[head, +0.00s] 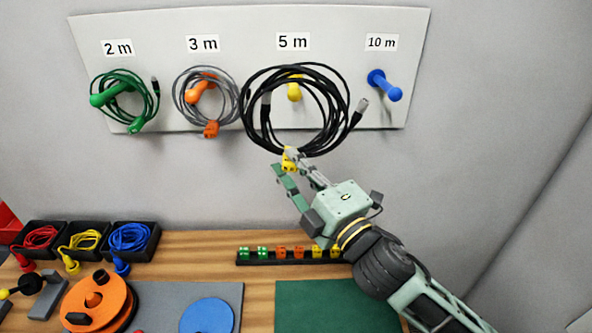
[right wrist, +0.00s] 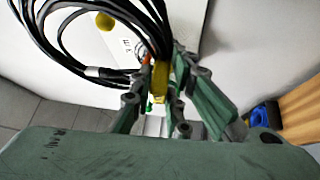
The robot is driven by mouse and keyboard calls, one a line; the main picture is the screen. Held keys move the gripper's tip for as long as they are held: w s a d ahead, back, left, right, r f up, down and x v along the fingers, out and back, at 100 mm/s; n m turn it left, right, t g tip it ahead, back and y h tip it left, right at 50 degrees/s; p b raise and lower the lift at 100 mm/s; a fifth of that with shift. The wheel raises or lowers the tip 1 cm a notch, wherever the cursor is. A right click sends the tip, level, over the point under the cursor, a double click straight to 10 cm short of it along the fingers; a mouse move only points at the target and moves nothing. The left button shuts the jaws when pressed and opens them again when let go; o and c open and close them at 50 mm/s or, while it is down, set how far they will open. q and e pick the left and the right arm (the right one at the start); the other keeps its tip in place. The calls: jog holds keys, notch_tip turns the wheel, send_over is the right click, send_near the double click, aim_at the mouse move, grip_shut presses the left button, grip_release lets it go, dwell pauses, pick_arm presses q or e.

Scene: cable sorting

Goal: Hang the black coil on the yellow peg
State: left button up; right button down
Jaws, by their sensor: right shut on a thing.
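The black coil (head: 338,100) is upright at the board's 5 m place. The yellow peg (head: 294,91) shows inside its ring; I cannot tell from the head view how far the peg reaches through. My right gripper (head: 289,168) is shut on the coil's bottom, at its yellow tie. In the right wrist view the fingers (right wrist: 160,98) close around the yellow tie (right wrist: 161,78), with the black strands (right wrist: 150,30) rising above. The yellow peg's round end (right wrist: 105,20) shows beyond the strands there. My left gripper is out of view.
A green coil (head: 150,95) and a grey coil (head: 234,95) hang on the green and orange pegs at left. The blue peg (head: 386,86) at right is bare. Below are cable bins (head: 150,243), a clip strip (head: 290,256) and a green mat (head: 320,305).

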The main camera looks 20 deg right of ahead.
jog(key=w+d+f+b, duration=0.2)
jog(key=w, duration=0.5)
jog(key=w+d+f+b, duration=0.2)
jog(key=w+f+b, duration=0.1)
jog(key=w, duration=0.5)
jog(key=shift+d, duration=0.2)
dwell(1.1)
jog(key=shift+f, duration=0.2)
dwell(0.3)
jog(key=c, duration=1.6)
grip_release()
jog(key=v, duration=1.2)
